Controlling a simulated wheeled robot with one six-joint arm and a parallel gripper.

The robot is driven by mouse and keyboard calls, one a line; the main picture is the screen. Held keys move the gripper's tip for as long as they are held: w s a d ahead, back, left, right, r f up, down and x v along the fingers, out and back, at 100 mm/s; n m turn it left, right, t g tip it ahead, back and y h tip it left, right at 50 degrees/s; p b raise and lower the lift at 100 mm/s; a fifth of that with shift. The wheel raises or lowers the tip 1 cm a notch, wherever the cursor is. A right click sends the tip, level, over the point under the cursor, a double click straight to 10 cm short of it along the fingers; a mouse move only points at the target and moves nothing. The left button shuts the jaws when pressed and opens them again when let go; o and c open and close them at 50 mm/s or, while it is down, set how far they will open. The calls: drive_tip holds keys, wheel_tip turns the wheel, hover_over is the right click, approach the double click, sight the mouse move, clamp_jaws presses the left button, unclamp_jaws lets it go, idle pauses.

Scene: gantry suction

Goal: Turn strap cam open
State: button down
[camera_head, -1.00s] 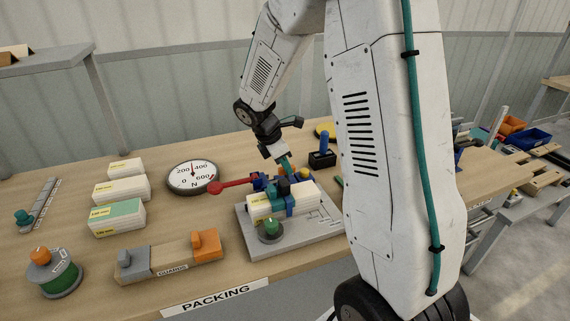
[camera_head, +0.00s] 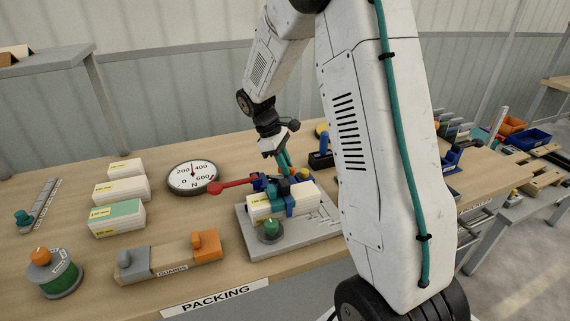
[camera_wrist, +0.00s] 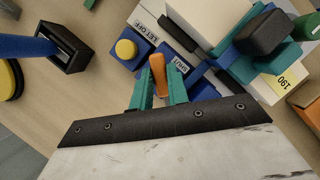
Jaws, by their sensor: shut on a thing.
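The strap cam is a small orange lever, seen in the wrist view (camera_wrist: 158,75) between my teal fingers beside a blue block labelled "LET OFF" and "SHUT" (camera_wrist: 183,64). My gripper (camera_wrist: 160,85) is shut on the orange lever. In the head view my gripper (camera_head: 283,163) reaches down at the back of the strapped cartons. A teal strap (camera_head: 290,206) runs round a cream carton (camera_head: 262,206) on a grey plate (camera_head: 255,243). A red-ended lever (camera_head: 232,186) sticks out left of the blue fitting. The lever's base is partly hidden by my fingers.
A yellow button (camera_wrist: 126,49) sits close left of the cam. A black block with a blue handle (camera_head: 321,158) stands behind right. A round dial (camera_head: 192,178) and stacked cartons (camera_head: 118,216) are to the left. A green knob (camera_head: 270,229) is at the plate's front.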

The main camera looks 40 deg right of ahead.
drive_tip(key=m+y, duration=0.1)
drive_tip(key=m, duration=0.1)
drive_tip(key=m+y, duration=0.1)
drive_tip(key=m, duration=0.2)
drive_tip(key=shift+w+d+m+g, duration=0.15)
drive_tip(key=shift+d+m+g, duration=0.05)
drive_tip(key=shift+m+g, duration=0.1)
drive_tip(key=shift+d+m+y, duration=0.1)
drive_tip(key=shift+m+y, duration=0.9)
drive_tip(key=shift+m, duration=1.3)
drive_tip(key=shift+r, duration=0.1)
drive_tip(key=c, duration=1.4)
unclamp_jaws()
drive_tip(key=shift+o, duration=0.2)
drive_tip(key=v, duration=0.7)
drive_tip(key=shift+r, duration=0.3)
drive_tip(key=shift+w+d+f, duration=0.1)
drive_tip(key=shift+d, duration=0.05)
